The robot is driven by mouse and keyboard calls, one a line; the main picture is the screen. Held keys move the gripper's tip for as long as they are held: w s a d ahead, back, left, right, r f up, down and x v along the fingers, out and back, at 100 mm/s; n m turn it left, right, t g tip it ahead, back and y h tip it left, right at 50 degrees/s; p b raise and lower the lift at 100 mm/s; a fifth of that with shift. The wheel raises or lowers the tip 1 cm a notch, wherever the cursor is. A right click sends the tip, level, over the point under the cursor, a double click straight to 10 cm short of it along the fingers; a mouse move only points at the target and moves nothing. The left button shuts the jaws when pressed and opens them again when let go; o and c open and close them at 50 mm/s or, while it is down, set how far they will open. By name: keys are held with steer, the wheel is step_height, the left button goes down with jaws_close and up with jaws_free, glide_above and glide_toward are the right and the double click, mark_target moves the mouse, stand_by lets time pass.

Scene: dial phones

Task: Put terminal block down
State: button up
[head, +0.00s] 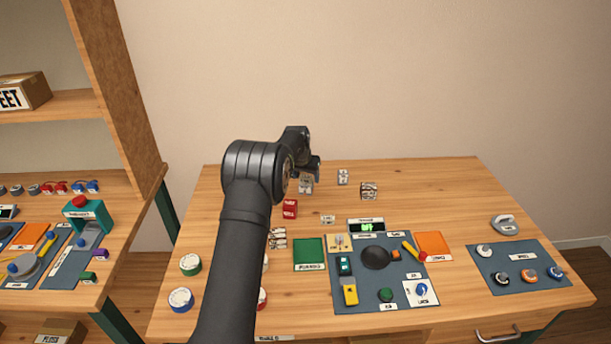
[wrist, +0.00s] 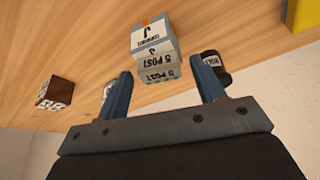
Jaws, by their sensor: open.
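The terminal block (wrist: 155,45) is a grey and white stepped block with "TERMINALS" and "5 POST" labels. In the wrist view it sits on the wooden table just beyond and between the fingertips, with space visible on both sides. My gripper (wrist: 161,64) is open, with its two blue fingers spread apart. In the head view my gripper (head: 317,170) is over the back middle of the table. A pale block (head: 306,186) just below it there appears to be the terminal block, partly hidden by my arm.
A dark cube (wrist: 55,92) lies left in the wrist view; a black round item (wrist: 215,62) is behind the right finger. In the head view, a small white block (head: 342,177), a labelled cube (head: 369,190) and a red block (head: 290,208) stand nearby. The table's back right is clear.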

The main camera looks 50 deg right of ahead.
steer(key=v, duration=1.2)
steer(key=shift+r, duration=0.15)
steer(key=shift+d, duration=0.1)
steer(key=x, duration=1.2)
steer(key=shift+r, duration=1.15)
